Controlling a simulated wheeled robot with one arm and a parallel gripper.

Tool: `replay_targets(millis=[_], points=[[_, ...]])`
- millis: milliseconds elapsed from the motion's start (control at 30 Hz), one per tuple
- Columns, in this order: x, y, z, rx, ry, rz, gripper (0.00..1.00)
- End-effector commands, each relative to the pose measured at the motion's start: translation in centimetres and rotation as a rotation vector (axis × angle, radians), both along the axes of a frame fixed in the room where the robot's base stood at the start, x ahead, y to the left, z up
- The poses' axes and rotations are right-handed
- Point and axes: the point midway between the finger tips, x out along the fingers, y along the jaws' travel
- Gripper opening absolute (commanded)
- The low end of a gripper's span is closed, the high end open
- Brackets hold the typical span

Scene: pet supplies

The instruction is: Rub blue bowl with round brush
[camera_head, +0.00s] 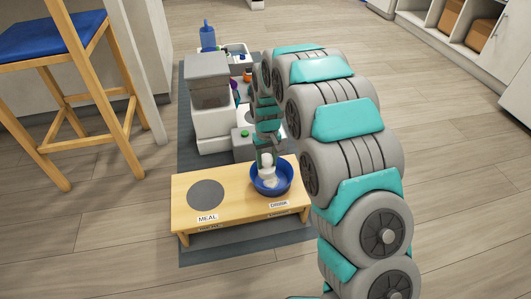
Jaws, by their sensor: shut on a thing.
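The blue bowl (284,191) sits on the right part of the low wooden stand, by the "DRINK" label. My gripper (265,155) is above the bowl, pointing down, shut on the round brush (267,171). The brush looks white and its lower end is inside the bowl's rim. Whether it touches the bowl's inner surface is too small to tell. My arm rises from the gripper and hides what lies behind it.
The wooden stand (233,196) has a dark round spot by the "MEAL" label, with nothing on it. A grey-and-white feeder (210,95) stands behind it on a dark mat (190,258). A blue bottle (207,37) is farther back. A wooden chair (60,90) is at left.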

Motion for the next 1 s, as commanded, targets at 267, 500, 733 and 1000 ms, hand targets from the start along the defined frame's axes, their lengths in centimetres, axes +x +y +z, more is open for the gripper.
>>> replay_targets(millis=[267, 500, 733, 1000], points=[[-0.2, -0.3, 2.6, 0.000, 0.000, -0.002, 0.00], [-0.2, -0.4, 2.8, 0.000, 0.001, -0.002, 0.00], [0.0, -0.8, 3.3, 0.000, -0.001, -0.011, 0.00], [1.7, -7.7, 10.7, 0.004, -0.006, -0.157, 0.00]])
